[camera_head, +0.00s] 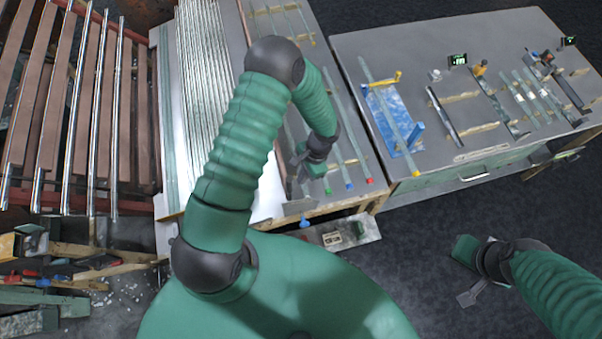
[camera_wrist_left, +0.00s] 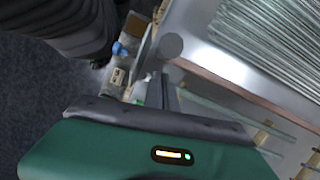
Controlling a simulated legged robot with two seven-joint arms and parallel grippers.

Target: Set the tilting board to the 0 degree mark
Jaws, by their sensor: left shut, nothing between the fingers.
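I cannot tell for sure which part is the tilting board, and I can read no degree mark. A small grey plate (camera_head: 299,206) sits at the near end of the middle bench, with a blue knob (camera_head: 305,223) just below it. The blue knob (camera_wrist_left: 120,49) also shows in the left wrist view, left of a grey disc (camera_wrist_left: 171,46). My left gripper (camera_head: 296,178) is shut and empty, just above the grey plate; whether it touches anything is unclear. In the left wrist view its fingers (camera_wrist_left: 164,92) point toward the disc. My right gripper (camera_head: 468,282) hangs over the floor.
Long glass tubes (camera_head: 205,60) lie on a pale sheet left of my left arm. Tubes with coloured ends (camera_head: 348,160) lie on the bench near the gripper. The right bench (camera_head: 400,50) carries a blue plate (camera_head: 388,118) and several tools. Dark floor is open at lower right.

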